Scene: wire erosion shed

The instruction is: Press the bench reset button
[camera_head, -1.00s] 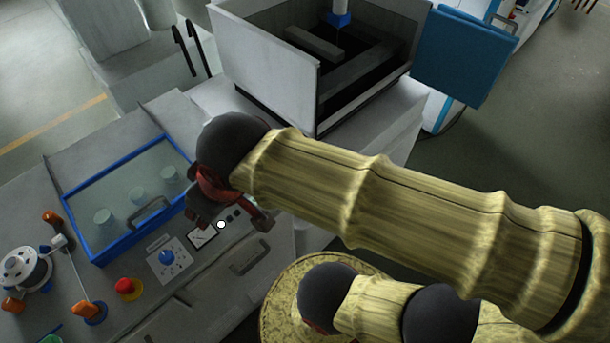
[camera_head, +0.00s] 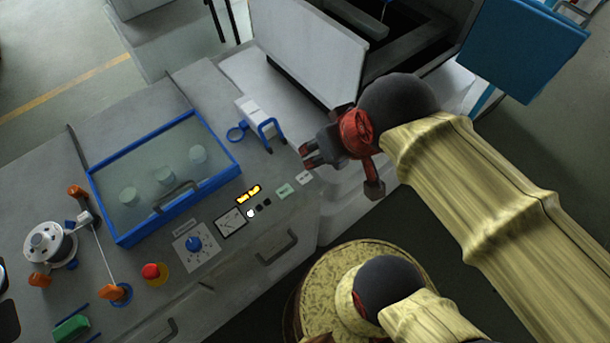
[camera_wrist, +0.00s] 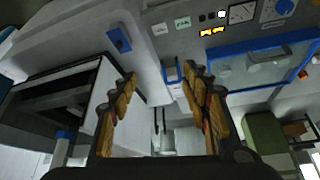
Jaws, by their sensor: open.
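The bench's control panel shows a small lit white round button (camera_head: 250,213) beside two small black ones (camera_head: 263,205). A red mushroom button (camera_head: 152,271) on a yellow base sits further left. I cannot tell from any label which is the reset button. My gripper (camera_head: 312,156) is open and empty, above the bench's right end, to the right of these buttons and apart from them. In the wrist view, its spread fingers (camera_wrist: 164,82) show in front, with the white button (camera_wrist: 221,14) at the top edge. The red button is not seen there.
A meter (camera_head: 230,222), blue knob (camera_head: 193,244), orange display (camera_head: 249,193) and blue-framed glass lid (camera_head: 165,180) surround the buttons. A white block with a blue bracket (camera_head: 268,130) stands left of my gripper. The open machine tank (camera_head: 310,50) stands behind.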

